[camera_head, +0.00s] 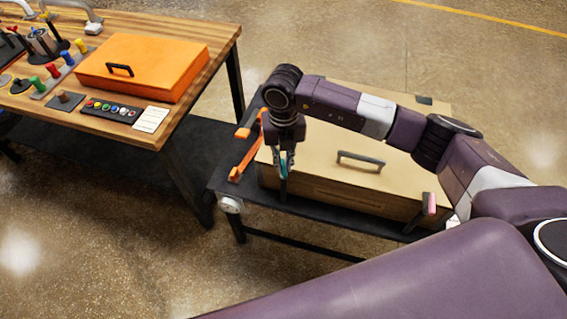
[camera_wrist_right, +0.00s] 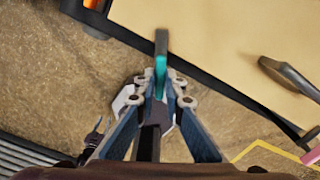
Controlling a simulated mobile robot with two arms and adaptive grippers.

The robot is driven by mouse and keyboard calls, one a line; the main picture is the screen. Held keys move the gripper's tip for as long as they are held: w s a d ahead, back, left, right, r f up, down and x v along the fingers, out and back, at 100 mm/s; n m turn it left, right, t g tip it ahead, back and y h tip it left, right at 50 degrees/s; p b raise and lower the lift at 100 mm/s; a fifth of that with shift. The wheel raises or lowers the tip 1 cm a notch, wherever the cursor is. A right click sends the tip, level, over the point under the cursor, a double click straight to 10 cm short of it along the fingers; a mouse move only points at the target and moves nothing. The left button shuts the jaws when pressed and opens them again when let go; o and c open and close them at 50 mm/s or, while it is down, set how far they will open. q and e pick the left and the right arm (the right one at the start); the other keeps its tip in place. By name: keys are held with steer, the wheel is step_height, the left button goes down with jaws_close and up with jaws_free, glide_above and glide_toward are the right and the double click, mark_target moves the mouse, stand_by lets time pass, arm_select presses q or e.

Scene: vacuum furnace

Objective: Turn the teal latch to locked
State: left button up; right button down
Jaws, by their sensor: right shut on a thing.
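The teal latch (camera_head: 282,166) is at the left front corner of the tan box on the low dark table. In the right wrist view the teal latch (camera_wrist_right: 160,70) is a narrow upright piece with a dark grey end. My right gripper (camera_head: 286,160) points down over it, and its fingers are shut on the latch. The same gripper (camera_wrist_right: 160,92) hides the lower part of the latch in the wrist view. I cannot tell the latch's exact angle. My left gripper is not in view.
The tan box (camera_head: 400,185) has a grey handle (camera_head: 361,161) on top and a pink latch (camera_head: 431,203) at its right front. Orange brackets (camera_head: 245,160) and a white dial (camera_head: 231,205) are to the left. A wooden workbench (camera_head: 190,25) carries an orange case (camera_head: 150,65).

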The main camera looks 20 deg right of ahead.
mark_target(283, 166)
steer(key=m, duration=0.4)
steer(key=shift+m, duration=0.4)
steer(key=shift+r, duration=0.1)
stand_by(0.3)
steer(key=c, duration=2)
jaws_free()
step_height(283, 166, up, 12)
